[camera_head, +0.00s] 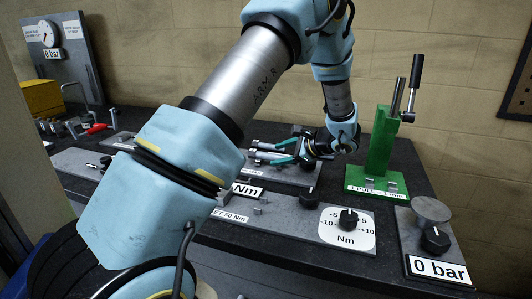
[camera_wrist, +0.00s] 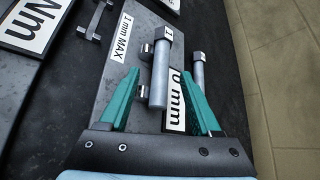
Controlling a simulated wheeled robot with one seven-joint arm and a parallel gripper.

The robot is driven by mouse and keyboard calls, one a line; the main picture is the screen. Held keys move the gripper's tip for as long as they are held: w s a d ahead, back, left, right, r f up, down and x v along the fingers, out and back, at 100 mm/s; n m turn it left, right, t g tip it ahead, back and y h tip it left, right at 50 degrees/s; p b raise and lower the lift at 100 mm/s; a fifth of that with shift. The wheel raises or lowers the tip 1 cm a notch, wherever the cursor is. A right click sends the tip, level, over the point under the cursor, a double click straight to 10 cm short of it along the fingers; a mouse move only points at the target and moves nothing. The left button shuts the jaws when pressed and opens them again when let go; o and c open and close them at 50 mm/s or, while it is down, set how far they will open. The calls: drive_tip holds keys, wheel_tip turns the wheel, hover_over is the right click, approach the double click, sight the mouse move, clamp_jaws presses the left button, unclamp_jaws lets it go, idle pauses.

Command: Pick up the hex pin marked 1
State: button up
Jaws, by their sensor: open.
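The hex pin marked 1 (camera_wrist: 161,72) is a grey metal pin with a hexagonal head, lying on a grey plate beside a "1 mm MAX" label. My gripper (camera_wrist: 157,72) is open, its two teal fingers on either side of this pin's shaft in the wrist view. I cannot tell whether either finger touches it. A second hex pin (camera_wrist: 198,74) lies to the right, outside the right finger. In the head view my gripper (camera_head: 262,152) is over the plate at the back of the bench, and the pins there are small and partly hidden.
A green press (camera_head: 382,150) with a lever stands right of my gripper. A torque panel with a black knob (camera_head: 348,219) and a "0 bar" gauge block (camera_head: 437,268) are nearer the front. A wall stands behind the bench.

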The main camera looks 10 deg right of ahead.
sight(274, 156)
drive_tip(key=shift+p+x, duration=0.45)
drive_tip(key=shift+x, duration=1.1)
drive_tip(key=shift+d, duration=0.1)
clamp_jaws()
